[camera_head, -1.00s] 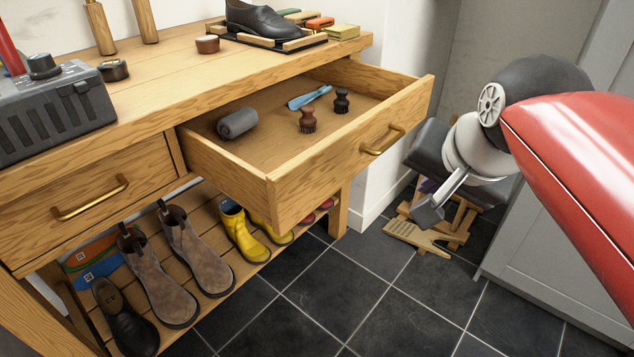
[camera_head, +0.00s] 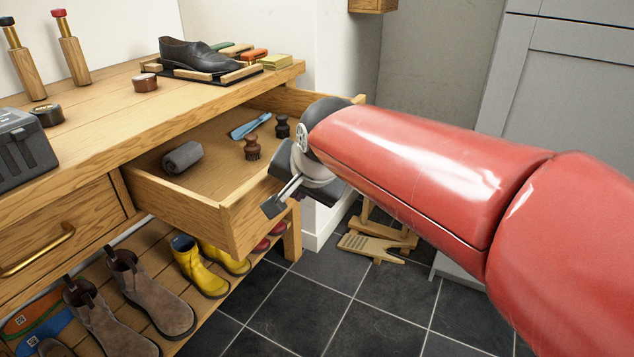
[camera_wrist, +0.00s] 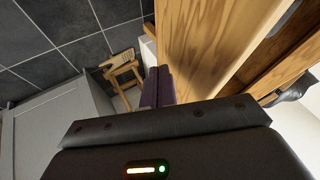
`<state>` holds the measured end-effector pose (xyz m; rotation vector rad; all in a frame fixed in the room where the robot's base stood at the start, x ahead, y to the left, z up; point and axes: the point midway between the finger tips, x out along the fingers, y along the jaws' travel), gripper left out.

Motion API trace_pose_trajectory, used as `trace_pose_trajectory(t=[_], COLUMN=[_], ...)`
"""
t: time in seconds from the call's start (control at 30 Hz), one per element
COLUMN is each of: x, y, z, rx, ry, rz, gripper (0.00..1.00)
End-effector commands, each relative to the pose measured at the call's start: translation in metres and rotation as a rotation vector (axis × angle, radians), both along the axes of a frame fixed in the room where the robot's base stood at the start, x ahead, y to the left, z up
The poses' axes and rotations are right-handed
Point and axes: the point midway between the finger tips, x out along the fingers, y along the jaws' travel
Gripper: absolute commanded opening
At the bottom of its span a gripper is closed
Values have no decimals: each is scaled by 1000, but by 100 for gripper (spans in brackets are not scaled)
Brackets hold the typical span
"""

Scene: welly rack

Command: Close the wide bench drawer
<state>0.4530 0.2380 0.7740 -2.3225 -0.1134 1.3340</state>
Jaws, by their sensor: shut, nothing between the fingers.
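The wide bench drawer (camera_head: 262,212) is pulled well out from the wooden bench. In it lie a grey roll (camera_head: 183,157), a blue tool (camera_head: 250,126) and two small brushes (camera_head: 252,147). My gripper (camera_head: 272,207) is shut and empty, just in front of the drawer front. Whether it touches the wood cannot be told. In the wrist view the wooden drawer front (camera_wrist: 205,45) fills the upper middle, right beside the dark fingers (camera_wrist: 158,88).
The bench top (camera_head: 130,100) holds a black shoe on a tray (camera_head: 225,78) and a grey box (camera_head: 22,150). A closed drawer (camera_head: 60,225) is at left. Boots (camera_head: 140,290) stand on the shelf below. A wooden boot jack (camera_head: 370,247) lies on the tiled floor.

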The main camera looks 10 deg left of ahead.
Motion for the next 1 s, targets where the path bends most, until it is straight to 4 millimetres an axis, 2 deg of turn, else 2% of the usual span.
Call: trace_pose_trajectory(t=[0.17,0.67,0.87,1.0], x=[4,7,15,24], y=[11,16,37,60], z=[0,0,0,-1], rx=[0,-1,0,0], ry=[0,1,1,3], rz=[0,0,2,4], gripper=[0,0,0,0])
